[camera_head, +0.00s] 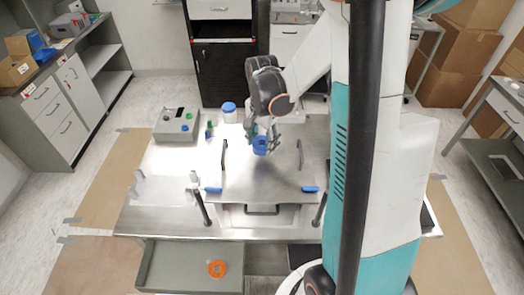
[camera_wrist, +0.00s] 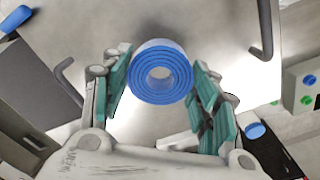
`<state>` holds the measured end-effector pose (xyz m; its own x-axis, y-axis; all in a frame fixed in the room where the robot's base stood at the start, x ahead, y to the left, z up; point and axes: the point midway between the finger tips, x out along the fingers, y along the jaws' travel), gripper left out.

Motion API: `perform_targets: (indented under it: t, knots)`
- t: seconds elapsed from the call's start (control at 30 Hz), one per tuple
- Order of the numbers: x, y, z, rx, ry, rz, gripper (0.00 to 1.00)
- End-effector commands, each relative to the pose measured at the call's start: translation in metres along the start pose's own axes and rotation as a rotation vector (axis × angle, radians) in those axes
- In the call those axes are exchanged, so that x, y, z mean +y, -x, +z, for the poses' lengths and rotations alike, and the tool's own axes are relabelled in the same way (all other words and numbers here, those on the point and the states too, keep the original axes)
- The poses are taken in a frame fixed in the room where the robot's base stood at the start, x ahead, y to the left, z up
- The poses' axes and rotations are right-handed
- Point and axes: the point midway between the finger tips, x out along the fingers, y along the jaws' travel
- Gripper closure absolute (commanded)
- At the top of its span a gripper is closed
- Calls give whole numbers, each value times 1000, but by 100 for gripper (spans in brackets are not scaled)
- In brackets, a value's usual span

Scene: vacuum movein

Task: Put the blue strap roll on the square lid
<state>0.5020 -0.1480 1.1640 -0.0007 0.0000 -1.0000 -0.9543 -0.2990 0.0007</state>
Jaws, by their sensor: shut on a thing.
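The blue strap roll (camera_head: 261,145) is a ring of wound blue strap with a hollow core. It shows clearly in the wrist view (camera_wrist: 160,96), between the teal finger pads. My gripper (camera_head: 263,141) is shut on the roll, one finger on each side; the wrist view shows both fingers (camera_wrist: 162,70) as well. The square lid (camera_head: 236,178) is a grey metal plate with a dark upright handle at its left and right sides. The roll is over the lid's upper part, with a soft shadow near it. I cannot tell whether it touches the lid.
A grey box with knobs (camera_head: 176,125) and a blue-capped jar (camera_head: 229,113) stand at the table's back left. Blue-tipped clamps (camera_head: 310,189) sit along the lid's front corners. An orange roll (camera_head: 217,268) lies in the lower tray. The lid's front half is clear.

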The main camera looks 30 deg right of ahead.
Motion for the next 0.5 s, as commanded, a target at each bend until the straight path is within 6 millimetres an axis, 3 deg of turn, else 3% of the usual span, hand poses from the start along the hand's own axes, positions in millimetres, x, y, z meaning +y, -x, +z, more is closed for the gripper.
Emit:
perform_targets:
  t: [0.5]
  knots:
    - [0,-45,0,0,0,0,72]
